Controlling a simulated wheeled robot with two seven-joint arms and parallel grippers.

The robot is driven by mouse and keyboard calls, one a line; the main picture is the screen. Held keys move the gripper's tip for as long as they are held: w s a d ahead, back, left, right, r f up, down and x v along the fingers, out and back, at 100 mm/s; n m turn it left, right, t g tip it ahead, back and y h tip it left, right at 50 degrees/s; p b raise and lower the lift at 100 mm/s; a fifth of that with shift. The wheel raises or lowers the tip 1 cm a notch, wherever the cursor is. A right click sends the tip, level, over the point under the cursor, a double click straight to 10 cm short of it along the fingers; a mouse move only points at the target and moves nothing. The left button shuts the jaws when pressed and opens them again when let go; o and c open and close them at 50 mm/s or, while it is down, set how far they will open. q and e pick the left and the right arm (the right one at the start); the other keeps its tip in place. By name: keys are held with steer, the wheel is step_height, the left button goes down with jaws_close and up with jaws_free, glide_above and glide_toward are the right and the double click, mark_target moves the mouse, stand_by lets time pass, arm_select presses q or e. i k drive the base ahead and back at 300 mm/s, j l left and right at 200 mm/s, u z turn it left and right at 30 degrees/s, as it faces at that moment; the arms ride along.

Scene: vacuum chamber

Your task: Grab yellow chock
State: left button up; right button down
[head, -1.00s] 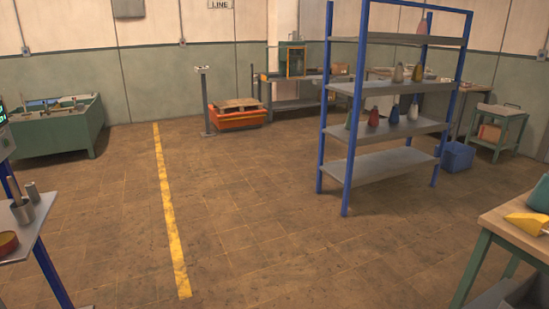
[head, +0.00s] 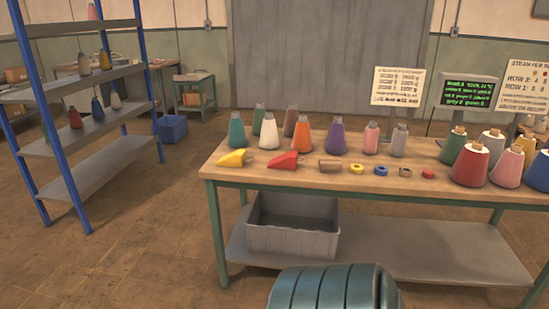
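The yellow chock (head: 233,158) is a small wedge lying on the wooden tabletop near the front left corner of the table (head: 345,185). A similar red chock (head: 284,160) lies to its right, a short gap apart. Neither of my grippers shows in the head view. Nothing is touching the yellow chock.
Several coloured cones and bottles stand behind and right of the chocks, including a white one (head: 268,131). Small rings (head: 357,169) lie along the front. A grey bin (head: 292,225) sits on the lower shelf.

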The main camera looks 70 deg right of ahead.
mark_target(238, 159)
steer(key=z, duration=2.05)
steer(key=i+l+u, duration=0.1)
steer(key=u, duration=0.3)
steer(key=l+u, duration=0.15)
steer(key=u, duration=0.3)
steer(key=i+l+u, duration=0.1)
steer(key=u, duration=0.3)
steer(key=l+u, duration=0.4)
steer(key=l, duration=0.55)
steer(key=l+u, duration=0.4)
steer(key=l, duration=1.1)
steer(key=k+l, duration=0.15)
steer(key=l, duration=0.9)
steer(key=k+u, duration=0.05)
